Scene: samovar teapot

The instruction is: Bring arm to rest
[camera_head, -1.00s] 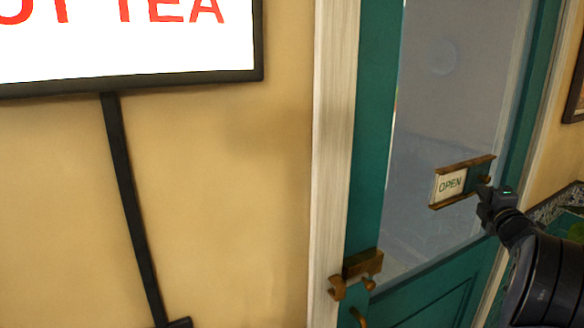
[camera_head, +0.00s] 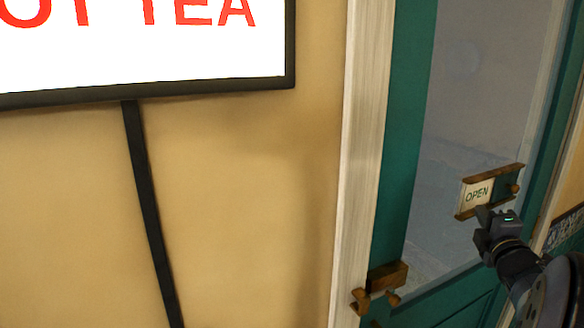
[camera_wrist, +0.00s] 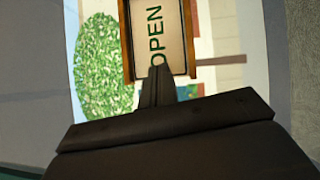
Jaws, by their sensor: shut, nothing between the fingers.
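My gripper (camera_head: 484,212) is at the right of the head view, just below and in front of the small OPEN sign (camera_head: 477,192) on the door's glass. Its fingers are shut with nothing between them. In the wrist view the shut fingers (camera_wrist: 157,88) point at the sign (camera_wrist: 157,38) and overlap its edge. I cannot tell whether they touch it. My arm reaches in from the lower right corner of the head view.
A large HOT TEA sign (camera_head: 140,50) on a dark post (camera_head: 150,215) stands at the left before a yellow wall.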

